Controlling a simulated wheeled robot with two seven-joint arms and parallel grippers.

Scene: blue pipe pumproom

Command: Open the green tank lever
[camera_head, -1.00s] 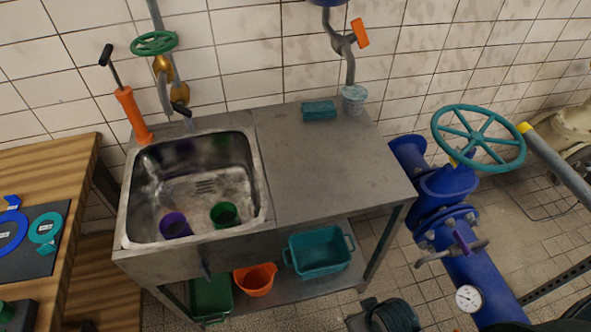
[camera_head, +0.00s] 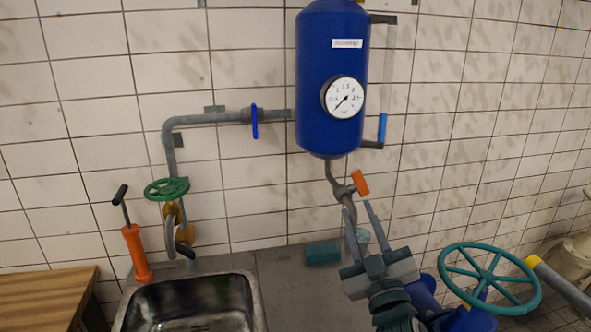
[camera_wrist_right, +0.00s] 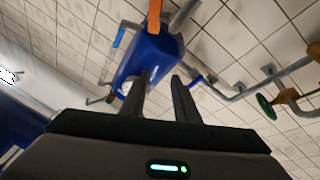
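A blue wall tank (camera_head: 330,60) hangs above the counter, and its underside shows in the wrist view (camera_wrist_right: 150,55). The pipe (camera_head: 335,175) below it carries an orange lever (camera_head: 361,183), tilted; it also shows at the top of the wrist view (camera_wrist_right: 154,16). I see no green lever on the tank. A green handwheel (camera_head: 167,189) is on the pipe above the sink. My right gripper (camera_head: 357,206) is open and empty, fingers pointing up just below the orange lever. In the wrist view its fingers (camera_wrist_right: 160,77) are apart. My left gripper is out of view.
A blue lever (camera_head: 254,121) sits on the left pipe, another blue handle (camera_head: 382,128) right of the tank. A teal sponge-like block (camera_head: 322,254) lies on the counter (camera_head: 285,275). A teal handwheel (camera_head: 488,279) stands right. An orange pump (camera_head: 135,252) stands left.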

